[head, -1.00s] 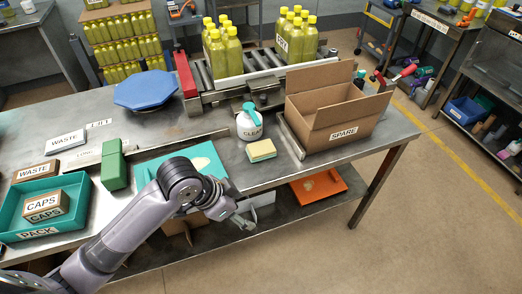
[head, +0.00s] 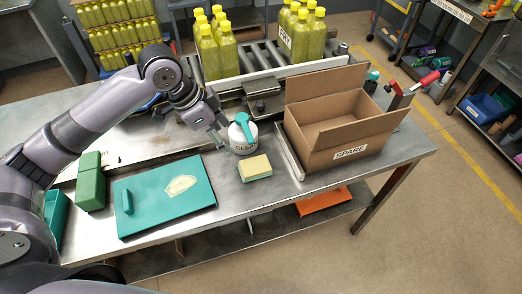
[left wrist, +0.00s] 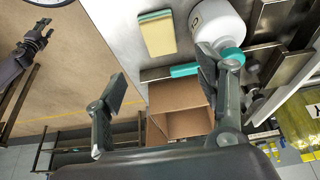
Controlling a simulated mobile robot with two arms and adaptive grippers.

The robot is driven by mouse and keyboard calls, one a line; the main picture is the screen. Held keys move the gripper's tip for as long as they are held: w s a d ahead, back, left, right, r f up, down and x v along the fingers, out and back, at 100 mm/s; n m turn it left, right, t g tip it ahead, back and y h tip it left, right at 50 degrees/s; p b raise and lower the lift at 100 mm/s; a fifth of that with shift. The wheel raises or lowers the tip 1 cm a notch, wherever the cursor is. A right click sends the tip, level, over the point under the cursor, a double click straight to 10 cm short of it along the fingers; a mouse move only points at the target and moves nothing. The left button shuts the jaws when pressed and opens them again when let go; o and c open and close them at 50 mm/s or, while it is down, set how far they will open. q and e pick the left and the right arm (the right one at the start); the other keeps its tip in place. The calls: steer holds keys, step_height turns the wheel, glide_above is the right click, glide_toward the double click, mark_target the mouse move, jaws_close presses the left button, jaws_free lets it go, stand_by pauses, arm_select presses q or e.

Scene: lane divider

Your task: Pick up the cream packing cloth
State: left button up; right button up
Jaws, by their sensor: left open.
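A flat cream patch (head: 181,185) shows on the teal board (head: 140,218) at the table's front left. I cannot tell whether it is a cloth or a marking, and no other clear cloth shows. My left gripper (head: 219,130) is open and empty, above the table beside the white spray bottle (head: 243,140). In the left wrist view its two fingers (left wrist: 162,66) stand wide apart, with the cardboard box (left wrist: 178,97) beyond them. My right gripper (left wrist: 40,36) shows small at the left of that view. Its jaws are too small to judge.
A yellow-green sponge (head: 255,168) lies before the bottle. The SPARE box (head: 335,150) stands open to the right. Green blocks (head: 90,183) stand left of the board. Yellow bottles (head: 218,50) line the rollers behind. An orange tray (head: 322,201) is on the lower shelf.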

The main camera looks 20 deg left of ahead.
arm_select(q)
steer(key=p, duration=0.2)
glide_toward(254, 166)
steer(key=shift+s+a+f, duration=0.15)
steer(key=shift+f, duration=0.45)
steer(key=x, duration=0.3)
steer(key=shift+w+f, duration=0.15)
steer(key=shift+w, duration=0.05)
steer(key=shift+w+d+f, duration=0.1)
steer(key=shift+d+f, duration=0.1)
steer(key=shift+f, duration=0.1)
steer(key=x, duration=0.1)
steer(key=p+x, duration=0.1)
steer(key=x, duration=0.1)
steer(key=shift+w+d+f, duration=0.2)
steer(key=shift+w+d, duration=0.05)
steer(key=shift+d, duration=0.05)
steer(key=shift+d+f, duration=0.1)
steer(key=shift+f, duration=0.2)
arm_select(e)
steer(key=s+r, duration=0.3)
steer(key=shift+r, duration=0.2)
arm_select(q)
steer(key=shift+c, duration=0.3)
